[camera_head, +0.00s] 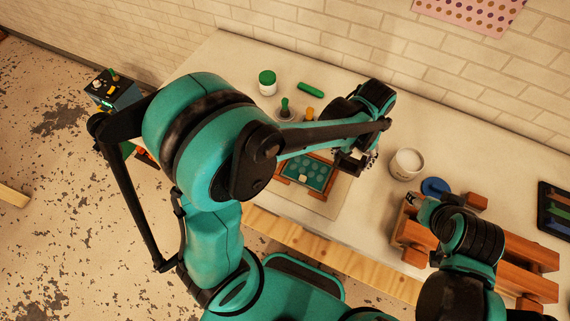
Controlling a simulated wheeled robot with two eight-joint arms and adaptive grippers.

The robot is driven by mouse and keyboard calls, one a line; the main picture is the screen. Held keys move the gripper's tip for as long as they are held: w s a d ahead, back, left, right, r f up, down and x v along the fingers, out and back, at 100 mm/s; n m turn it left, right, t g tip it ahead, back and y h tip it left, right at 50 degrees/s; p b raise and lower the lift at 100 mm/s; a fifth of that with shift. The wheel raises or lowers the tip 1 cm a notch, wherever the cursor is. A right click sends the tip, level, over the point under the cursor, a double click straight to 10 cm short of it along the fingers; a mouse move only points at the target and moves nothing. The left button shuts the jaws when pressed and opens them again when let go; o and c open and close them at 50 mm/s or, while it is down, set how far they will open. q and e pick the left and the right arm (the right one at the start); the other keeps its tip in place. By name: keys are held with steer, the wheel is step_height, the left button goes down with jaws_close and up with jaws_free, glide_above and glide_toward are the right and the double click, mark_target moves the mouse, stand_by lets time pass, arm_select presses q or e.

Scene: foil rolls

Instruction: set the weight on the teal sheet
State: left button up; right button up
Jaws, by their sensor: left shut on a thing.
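The teal sheet (317,172) lies in a reddish-brown wooden frame (318,193) on a pale board, with lighter round marks on it. My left forearm covers its far left part. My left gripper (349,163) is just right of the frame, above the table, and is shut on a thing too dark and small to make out. I cannot tell whether that is the weight. A small pale piece (302,178) shows at the sheet's near edge. My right gripper (420,206) is by the wooden rack at the right; its jaws are too small to read.
A white tub (406,164), blue disc (435,187), wooden rack (510,258) and dark tray (553,211) are right.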

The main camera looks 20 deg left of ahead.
arm_select(q)
steer(key=b, duration=0.2)
glide_above(309, 168)
step_height(309, 168, down, 7)
steer(key=shift+r, duration=0.1)
steer(key=shift+a+f+b, duration=0.1)
steer(key=shift+f+b, duration=0.2)
steer(key=shift+f, duration=1.8)
steer(key=shift+f, duration=0.15)
steer(key=o, duration=1.8)
steer(key=shift+o, duration=0.4)
